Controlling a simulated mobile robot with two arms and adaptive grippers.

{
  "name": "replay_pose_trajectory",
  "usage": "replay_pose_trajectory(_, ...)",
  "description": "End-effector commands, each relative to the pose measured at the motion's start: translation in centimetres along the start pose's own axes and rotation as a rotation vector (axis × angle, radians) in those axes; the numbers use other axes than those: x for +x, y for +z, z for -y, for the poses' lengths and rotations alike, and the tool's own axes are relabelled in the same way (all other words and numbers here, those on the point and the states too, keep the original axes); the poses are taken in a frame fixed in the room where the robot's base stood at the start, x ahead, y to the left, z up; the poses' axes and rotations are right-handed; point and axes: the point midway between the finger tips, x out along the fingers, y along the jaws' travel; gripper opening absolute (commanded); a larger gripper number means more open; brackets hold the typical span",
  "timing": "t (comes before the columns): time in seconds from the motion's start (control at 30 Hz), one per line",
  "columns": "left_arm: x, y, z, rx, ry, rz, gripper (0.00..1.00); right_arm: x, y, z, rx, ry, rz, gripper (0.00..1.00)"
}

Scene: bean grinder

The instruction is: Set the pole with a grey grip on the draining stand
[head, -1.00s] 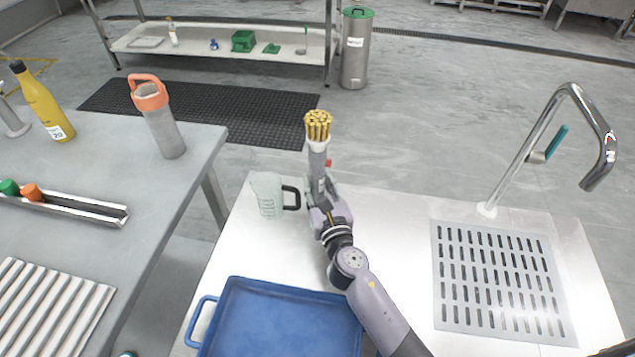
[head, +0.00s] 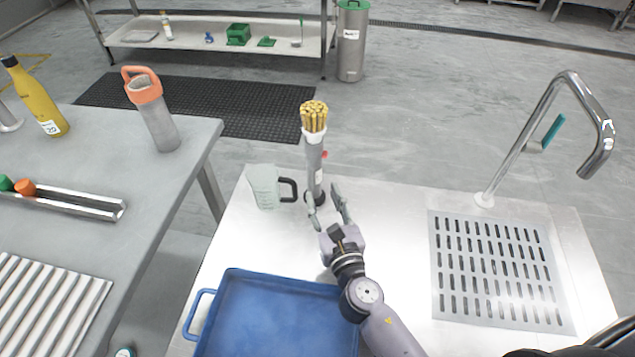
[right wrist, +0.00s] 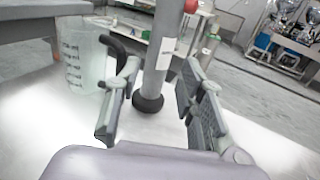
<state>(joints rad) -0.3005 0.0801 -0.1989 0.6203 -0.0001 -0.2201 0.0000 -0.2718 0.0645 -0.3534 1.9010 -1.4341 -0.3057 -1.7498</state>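A tall grey pole (head: 314,165) with a cluster of yellow rods at its top, a red knob and a dark round foot stands upright on the steel counter. It also shows in the right wrist view (right wrist: 160,50), between the fingers, foot on the counter. I see no other pole; which part is its grey grip, I cannot tell. My right gripper (head: 326,203) is open low beside the pole's foot, its fingers spread either side, with no visible grip on it. A slotted grey draining plate (head: 495,315) lies at the right of the counter. My left gripper is out of view.
A clear measuring jug (head: 263,187) with a black handle stands close left of the pole. A blue tray (head: 280,315) lies in front. A tap (head: 520,150) rises behind the slotted plate. The counter between pole and plate is clear.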

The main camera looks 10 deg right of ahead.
Motion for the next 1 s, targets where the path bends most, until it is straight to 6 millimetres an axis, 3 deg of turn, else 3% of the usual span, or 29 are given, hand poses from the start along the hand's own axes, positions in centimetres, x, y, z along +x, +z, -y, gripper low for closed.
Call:
replay_pose_trajectory(0.1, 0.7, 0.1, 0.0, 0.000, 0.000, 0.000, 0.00, -2.2, -0.3, 0.0, -0.001, 0.000, -0.002, 0.36)
replay_pose_trajectory(0.3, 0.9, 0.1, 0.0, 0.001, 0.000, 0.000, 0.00, -3.8, 0.0, 0.0, -0.001, 0.000, 0.001, 0.36)
replay_pose_trajectory(0.87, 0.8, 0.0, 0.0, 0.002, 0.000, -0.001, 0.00, -3.9, 0.1, 0.0, 0.000, 0.000, 0.001, 0.36)
replay_pose_trajectory(1.0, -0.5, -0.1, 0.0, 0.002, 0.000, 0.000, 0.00, -3.9, 1.4, 0.0, 0.000, 0.000, 0.001, 0.36)
